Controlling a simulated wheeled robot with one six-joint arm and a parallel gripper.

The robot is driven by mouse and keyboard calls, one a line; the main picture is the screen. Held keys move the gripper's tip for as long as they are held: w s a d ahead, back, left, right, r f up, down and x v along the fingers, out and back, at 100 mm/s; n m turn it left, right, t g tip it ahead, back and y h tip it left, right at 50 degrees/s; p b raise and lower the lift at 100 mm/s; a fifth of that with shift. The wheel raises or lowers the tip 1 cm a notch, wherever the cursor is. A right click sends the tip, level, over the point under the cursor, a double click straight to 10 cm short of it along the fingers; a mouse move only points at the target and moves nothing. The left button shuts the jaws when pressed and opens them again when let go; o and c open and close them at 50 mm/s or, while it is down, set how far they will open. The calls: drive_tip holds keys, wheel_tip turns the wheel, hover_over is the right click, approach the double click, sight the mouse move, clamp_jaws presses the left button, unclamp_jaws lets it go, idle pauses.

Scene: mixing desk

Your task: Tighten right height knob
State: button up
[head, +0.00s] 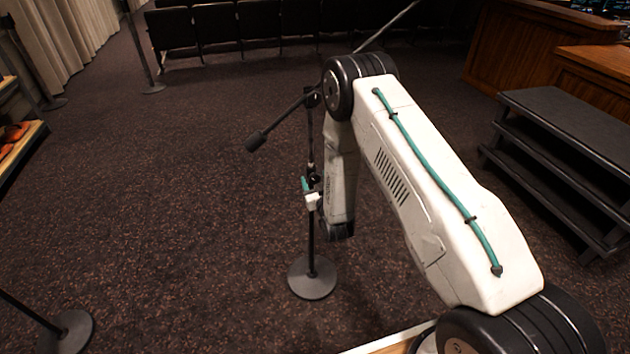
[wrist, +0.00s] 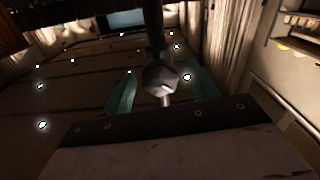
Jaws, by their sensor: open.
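A black microphone stand (head: 311,240) stands upright on a round base, with a slanting boom ending in a dark microphone (head: 256,142). My gripper (head: 307,190) is at the stand's pole, about halfway up, with teal fingers. In the wrist view, a dark faceted knob (wrist: 160,78) on the pole sits between the two teal fingers of my gripper (wrist: 160,86). The fingers are open, one on each side, and gaps seem to show beside the knob. In the head view the knob is small and partly hidden by my gripper and arm.
Another stand's round base (head: 70,331) is at the front left, and one more (head: 153,88) is at the back left. Black chairs (head: 250,22) line the back. Dark steps (head: 565,150) stand at the right. The carpet (head: 170,200) left of the stand is clear.

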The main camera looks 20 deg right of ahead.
drive_tip(key=shift+w, duration=0.15)
drive_tip(key=c, duration=1)
drive_tip(key=shift+m, duration=0.3)
drive_tip(key=m, duration=0.4)
drive_tip(key=shift+m, duration=2.3)
